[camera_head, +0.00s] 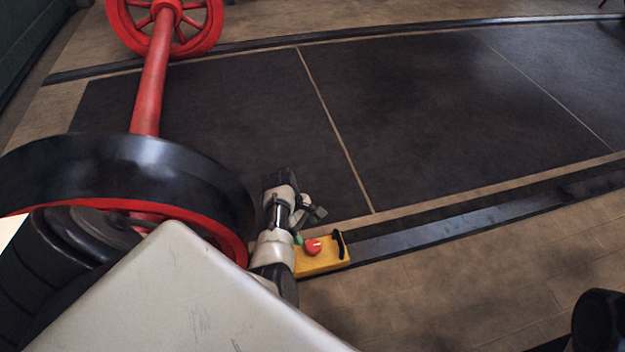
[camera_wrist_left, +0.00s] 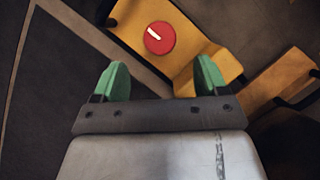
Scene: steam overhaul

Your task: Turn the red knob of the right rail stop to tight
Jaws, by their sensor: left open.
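The rail stop is a yellow block (camera_head: 322,260) on the near rail, just right of the near wheel. Its red knob (camera_head: 313,247) sits on top. In the left wrist view the round red knob (camera_wrist_left: 160,38) has a white pointer mark running from upper left to lower right, on the yellow block (camera_wrist_left: 215,30). My left gripper (camera_wrist_left: 160,80) is open and empty, its two green fingertips apart. The knob lies beyond the fingertips, midway between them in the picture, and does not look gripped. In the head view the left gripper (camera_head: 298,238) is beside the knob, partly hidden by its wrist.
A red-and-black wheelset stands at the left, with the near wheel (camera_head: 130,180) close to my left arm and a red axle (camera_head: 152,90) running to the far wheel (camera_head: 165,25). The dark rail (camera_head: 480,220) runs clear to the right. Dark floor panels (camera_head: 420,110) lie open between the rails.

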